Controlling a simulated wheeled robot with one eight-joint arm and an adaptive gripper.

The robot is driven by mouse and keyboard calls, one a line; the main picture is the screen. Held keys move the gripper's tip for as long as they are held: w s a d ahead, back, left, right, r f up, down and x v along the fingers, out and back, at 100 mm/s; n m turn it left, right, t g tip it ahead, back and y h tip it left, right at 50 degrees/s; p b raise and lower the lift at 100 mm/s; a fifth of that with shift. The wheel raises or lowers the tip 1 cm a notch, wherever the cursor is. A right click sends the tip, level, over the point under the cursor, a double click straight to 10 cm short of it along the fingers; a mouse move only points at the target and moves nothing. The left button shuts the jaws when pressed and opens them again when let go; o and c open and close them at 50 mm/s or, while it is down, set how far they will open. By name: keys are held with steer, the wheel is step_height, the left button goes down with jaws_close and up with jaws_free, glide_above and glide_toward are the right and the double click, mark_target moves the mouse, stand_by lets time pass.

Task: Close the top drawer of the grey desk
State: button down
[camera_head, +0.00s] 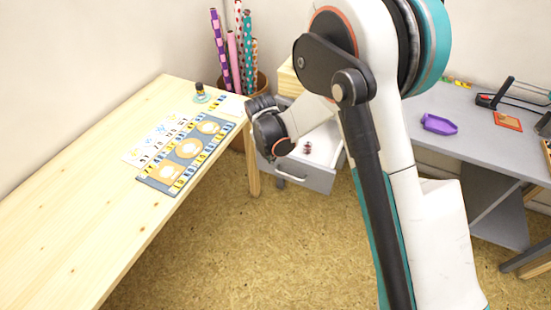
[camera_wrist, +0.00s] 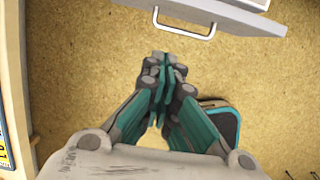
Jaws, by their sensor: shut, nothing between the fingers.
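The grey desk (camera_head: 455,125) stands at the right in the head view, partly hidden behind my arm. Its top drawer (camera_head: 322,175) is pulled out to the left of my arm, with a white inside and a small dark red item in it. The drawer's handle (camera_head: 290,179) is on its grey front; the front and handle (camera_wrist: 184,30) also show at the top of the wrist view. My gripper (camera_wrist: 166,62) is shut and empty, its fingertips apart from the handle in that picture. In the head view my wrist hides the fingers.
A light wooden table (camera_head: 80,190) fills the left, holding a patterned board (camera_head: 185,155) and a small bottle (camera_head: 200,90). A bin with rolled paper (camera_head: 235,55) stands behind. Cork-coloured floor is open below the drawer.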

mark_target(280, 159)
steer(key=shift+w+d+f+b, duration=0.4)
steer(key=shift+w+f+b, duration=0.55)
steer(key=shift+f, duration=0.6)
steer(key=shift+w+d+f+b, duration=0.35)
steer(key=shift+w+f+b, duration=0.35)
steer(key=shift+w+f, duration=0.6)
steer(key=shift+w+d+f+b, duration=0.4)
steer(key=shift+w+f+b, duration=0.4)
steer(key=shift+f, duration=1)
steer(key=shift+w, duration=0.1)
